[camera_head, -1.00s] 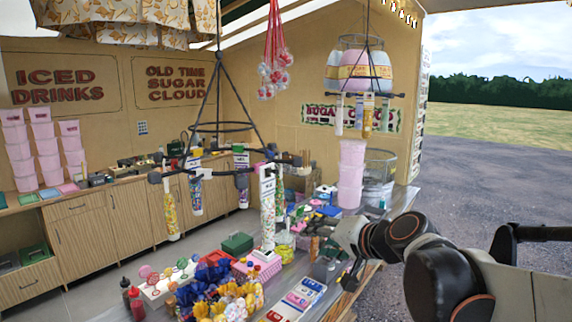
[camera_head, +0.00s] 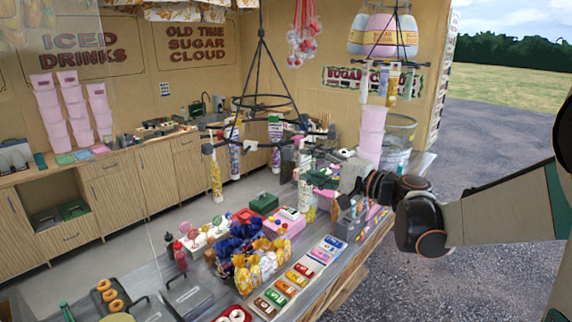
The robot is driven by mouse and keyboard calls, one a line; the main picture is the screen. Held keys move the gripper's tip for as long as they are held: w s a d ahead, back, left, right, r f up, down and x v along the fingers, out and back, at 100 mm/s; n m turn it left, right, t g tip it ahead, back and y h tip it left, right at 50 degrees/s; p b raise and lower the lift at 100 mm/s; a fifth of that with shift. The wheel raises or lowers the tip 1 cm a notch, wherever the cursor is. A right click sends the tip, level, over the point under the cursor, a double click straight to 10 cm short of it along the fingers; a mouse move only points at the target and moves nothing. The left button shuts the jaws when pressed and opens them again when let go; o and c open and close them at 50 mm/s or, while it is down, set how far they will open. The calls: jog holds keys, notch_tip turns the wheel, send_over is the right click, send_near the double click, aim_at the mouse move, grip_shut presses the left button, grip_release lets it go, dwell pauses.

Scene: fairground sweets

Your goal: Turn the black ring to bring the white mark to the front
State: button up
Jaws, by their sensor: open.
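The black ring (camera_head: 262,101) hangs on dark rods in the middle of the head view. Below it is a wider black frame with arms, from which decorated tubes hang upright, among them a yellow speckled tube (camera_head: 215,182) and a purple-white tube (camera_head: 234,158). A pale piece sits on the front right of the frame; I cannot tell whether it is the white mark. My gripper (camera_head: 343,214) is open over the counter, to the right of and lower than the frame and apart from it. Its fingers are small and partly lost among the goods behind.
The counter is crowded with yellow and blue wrapped sweets (camera_head: 262,262), a tray of coloured cards (camera_head: 287,287) and a green box (camera_head: 264,203). Stacked pink tubs (camera_head: 371,135) stand behind my arm. Open gravel lies to the right.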

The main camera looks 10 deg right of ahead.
aim_at(287, 153)
jog(key=shift+b+x, duration=0.35)
jog(key=shift+x, duration=4.3)
jog(key=shift+w+d, duration=0.1)
jog(key=c, duration=0.8)
jog(key=shift+d+f, duration=0.1)
jog(key=shift+d, duration=0.05)
